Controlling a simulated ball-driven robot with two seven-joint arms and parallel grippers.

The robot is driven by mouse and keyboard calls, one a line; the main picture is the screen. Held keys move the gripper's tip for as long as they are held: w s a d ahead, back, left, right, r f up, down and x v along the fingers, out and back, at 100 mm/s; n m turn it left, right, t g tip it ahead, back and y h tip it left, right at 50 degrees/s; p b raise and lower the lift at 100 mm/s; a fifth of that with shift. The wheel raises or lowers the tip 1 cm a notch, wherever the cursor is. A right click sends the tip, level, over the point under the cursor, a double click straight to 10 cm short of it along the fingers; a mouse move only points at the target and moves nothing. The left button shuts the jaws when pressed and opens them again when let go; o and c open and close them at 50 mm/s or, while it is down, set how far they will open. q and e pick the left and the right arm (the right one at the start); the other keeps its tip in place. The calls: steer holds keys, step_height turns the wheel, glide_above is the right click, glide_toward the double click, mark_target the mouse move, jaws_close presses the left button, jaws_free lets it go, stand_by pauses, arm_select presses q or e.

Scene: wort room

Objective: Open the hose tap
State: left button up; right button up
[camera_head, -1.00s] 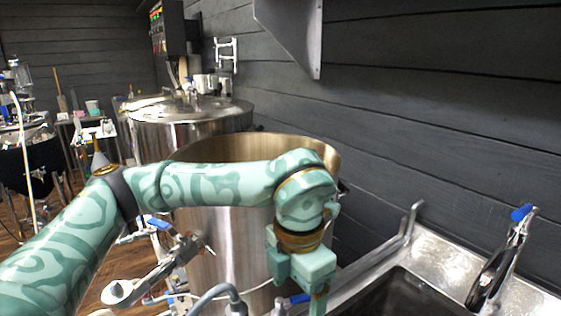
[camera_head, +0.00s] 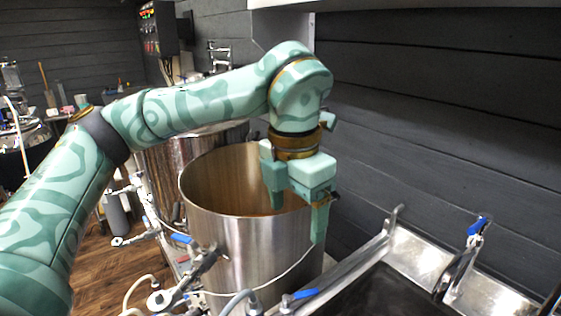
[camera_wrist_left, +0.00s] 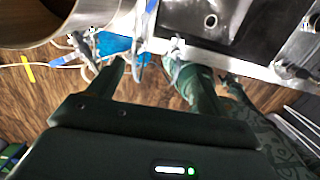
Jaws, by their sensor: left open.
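A blue-handled valve (camera_head: 303,294) with a hose fitting sits low in front of the steel kettle, beside the sink's left edge. Another tap with a blue lever (camera_head: 478,226) stands at the back right of the sink. I cannot tell for certain which one is the hose tap. My left gripper (camera_head: 297,220) is open and empty, pointing down over the near right rim of the open kettle, above and apart from the low valve. In the left wrist view my left gripper (camera_wrist_left: 157,75) has nothing between its fingers. My right gripper is not seen.
The open steel kettle (camera_head: 240,240) stands directly below and left of the gripper. The steel sink (camera_head: 412,252) is at the lower right, against the dark plank wall (camera_head: 440,110). Other blue-handled valves and hoses (camera_head: 180,239) crowd the kettle's left side.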

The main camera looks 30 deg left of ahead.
arm_select(q)
steer(key=r, duration=0.1)
steer(key=s+r+p, duration=0.1)
steer(key=r, duration=0.1)
steer(key=r+p, duration=0.1)
steer(key=shift+s+r, duration=0.2)
steer(key=shift+s, duration=0.1)
